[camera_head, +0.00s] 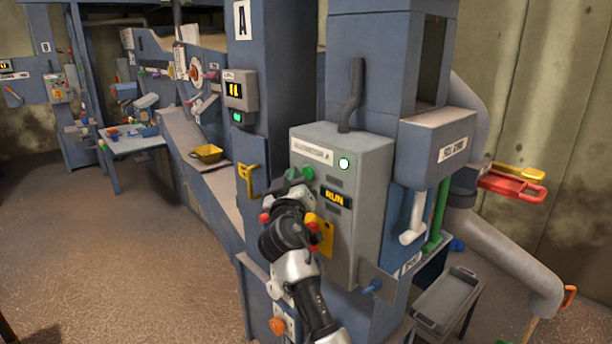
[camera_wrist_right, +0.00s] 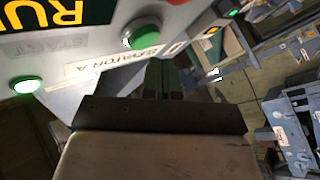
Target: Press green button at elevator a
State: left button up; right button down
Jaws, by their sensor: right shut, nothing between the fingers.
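The grey control box (camera_head: 372,190) of elevator A stands on the blue machine column. A green button (camera_head: 308,173) is on its front face at the left, and a green-rimmed round button (camera_wrist_right: 141,35) shows in the wrist view. A lit white-green round light (camera_head: 344,163) is to its right, and it glows green in the wrist view (camera_wrist_right: 26,85). My right gripper (camera_head: 292,178) is shut and empty, its tip close to the left green button. I cannot tell whether they touch. My left gripper is not in view.
A RUN display (camera_head: 335,198) and an orange-yellow plate (camera_head: 320,234) are low on the box face. A yellow handle (camera_head: 247,181) sticks out left of the box. A grey tray (camera_head: 448,298) stands at the lower right. The floor at left is clear.

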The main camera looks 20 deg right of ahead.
jog(key=a, duration=0.1)
jog(key=s+a+b, duration=0.1)
jog(key=a, duration=0.1)
jog(key=a+b, duration=0.1)
jog(key=shift+s+a, duration=0.35)
dwell(0.7)
